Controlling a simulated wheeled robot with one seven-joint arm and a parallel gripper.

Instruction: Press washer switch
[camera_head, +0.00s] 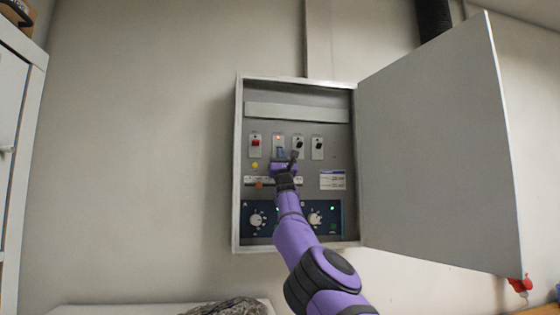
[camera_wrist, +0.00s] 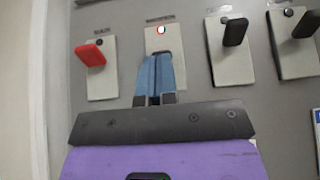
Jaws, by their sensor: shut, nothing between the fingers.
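An open electrical cabinet (camera_head: 242,180) on the wall holds a row of switch plates. The second plate from the left (camera_head: 278,139) has a small lamp that shows red at its top, seen in the wrist view (camera_wrist: 161,30). The small label above it is too blurred to read for certain. My gripper (camera_head: 281,151) is in front of this plate, its blue fingers (camera_wrist: 156,62) shut together with nothing between them. The fingertips overlap the plate just below the lamp and hide any lever there. I cannot tell whether they touch it.
To the left is a red switch (camera_wrist: 90,54); to the right are two black toggles (camera_wrist: 235,32) (camera_wrist: 307,25), close by. Below are dials (camera_head: 257,219) on a dark panel. The cabinet door (camera_head: 435,150) stands open on the right. A white cupboard (camera_head: 15,130) is at far left.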

